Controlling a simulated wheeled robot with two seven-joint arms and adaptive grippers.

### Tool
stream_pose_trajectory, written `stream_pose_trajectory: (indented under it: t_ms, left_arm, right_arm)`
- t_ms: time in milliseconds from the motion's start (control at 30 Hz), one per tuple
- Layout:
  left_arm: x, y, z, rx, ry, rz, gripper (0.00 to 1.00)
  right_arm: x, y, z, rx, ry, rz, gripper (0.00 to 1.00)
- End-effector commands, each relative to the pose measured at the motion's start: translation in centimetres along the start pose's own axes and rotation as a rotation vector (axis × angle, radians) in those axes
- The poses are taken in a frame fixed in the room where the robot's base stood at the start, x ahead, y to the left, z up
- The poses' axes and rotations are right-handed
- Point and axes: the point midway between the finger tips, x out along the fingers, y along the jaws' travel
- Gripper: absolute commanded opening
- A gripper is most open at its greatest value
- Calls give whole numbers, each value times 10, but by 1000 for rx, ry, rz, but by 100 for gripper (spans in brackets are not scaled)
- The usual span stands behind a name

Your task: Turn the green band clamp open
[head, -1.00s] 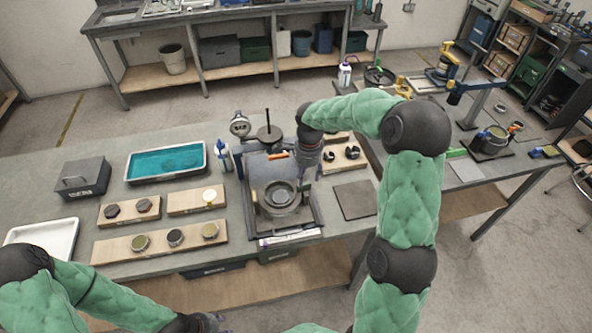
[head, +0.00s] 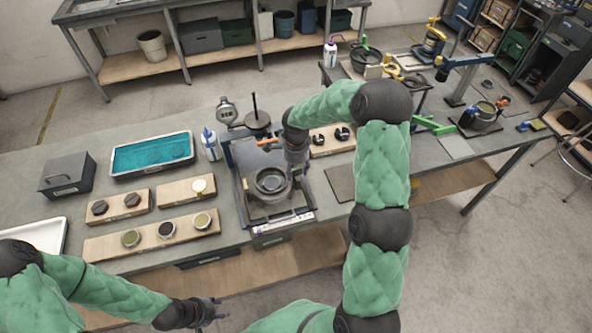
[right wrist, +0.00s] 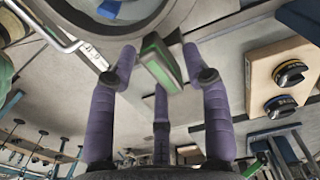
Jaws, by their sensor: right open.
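The green band clamp shows in the right wrist view as a grey handle with a green band (right wrist: 154,56), between and just beyond my finger tips. In the head view my right gripper and wrist hide it. My right gripper (right wrist: 159,70) is open, with its purple fingers spread around the handle; I cannot tell whether they touch it. In the head view my right gripper (head: 297,172) points down at the right side of the dark fixture (head: 244,196) that holds a round grey part (head: 270,182). My left gripper (head: 208,313) is low over the front, away from the fixture.
An orange-banded handle (head: 267,142) stands at the fixture's back. A dial gauge (head: 227,111), a white bottle (head: 211,145) and a wooden board with two dark pucks (head: 320,151) stand close by. A blue tray (head: 153,153) lies left. A flat grey plate (head: 341,181) lies right.

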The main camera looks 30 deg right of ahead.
Motion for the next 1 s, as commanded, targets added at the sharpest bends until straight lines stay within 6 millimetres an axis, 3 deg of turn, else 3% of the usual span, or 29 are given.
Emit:
stream_pose_trajectory:
  t_ms: [367, 533, 1000]
  left_arm:
    - [0, 0, 0, 0, 0, 0, 40]
    - [0, 0, 0, 0, 0, 0, 40]
    - [3, -1, 0, 0, 0, 0, 40]
  right_arm:
    - [5, 0, 0, 0, 0, 0, 49]
    - [5, 0, 0, 0, 0, 0, 1]
    - [5, 0, 0, -58, 0, -1, 0]
